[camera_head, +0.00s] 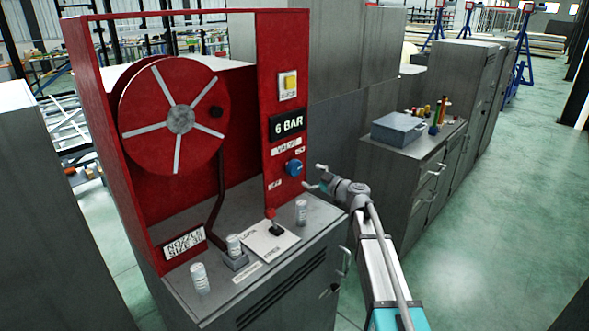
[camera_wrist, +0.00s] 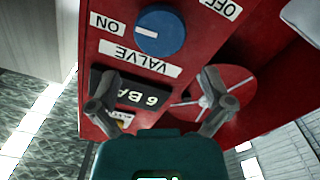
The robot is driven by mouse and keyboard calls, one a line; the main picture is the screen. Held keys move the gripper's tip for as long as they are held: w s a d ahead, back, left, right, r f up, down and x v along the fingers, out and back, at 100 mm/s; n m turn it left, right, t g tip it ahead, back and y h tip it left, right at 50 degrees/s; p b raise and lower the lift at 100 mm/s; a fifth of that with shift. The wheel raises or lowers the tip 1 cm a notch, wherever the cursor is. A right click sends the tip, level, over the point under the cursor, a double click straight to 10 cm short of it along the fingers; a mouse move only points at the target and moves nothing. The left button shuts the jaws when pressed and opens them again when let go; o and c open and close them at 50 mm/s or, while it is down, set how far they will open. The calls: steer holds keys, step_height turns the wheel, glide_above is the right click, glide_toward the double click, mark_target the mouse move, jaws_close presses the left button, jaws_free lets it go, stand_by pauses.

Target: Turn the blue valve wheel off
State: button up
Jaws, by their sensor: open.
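The blue valve wheel (camera_head: 294,168) is a small round knob on the red panel, below the "VALVE" label. In the wrist view, which shows the panel upside down, the valve wheel (camera_wrist: 160,31) has a white mark toward the "ON" label (camera_wrist: 107,23). The "OFF" label (camera_wrist: 228,9) is on the other side. My gripper (camera_head: 314,177) is open and empty, just right of the wheel in the head view. In the wrist view my gripper (camera_wrist: 160,77) has its fingers spread, with the wheel beyond the tips and above the gap. No contact with the wheel shows.
The red hose reel (camera_head: 180,118) stands left of the panel. A lever (camera_head: 273,223) and several small cylinders stand on the grey cabinet top below. A grey box (camera_head: 397,129) sits on another cabinet at right. The green floor at far right is clear.

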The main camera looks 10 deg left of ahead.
mark_target(297, 168)
steer(key=x, duration=0.8)
steer(key=c, duration=0.8)
steer(key=shift+m, duration=0.3)
steer(key=m, duration=0.3)
steer(key=shift+w+d+m, duration=0.1)
steer(key=shift+m, duration=1.9)
steer(key=shift+w, duration=0.1)
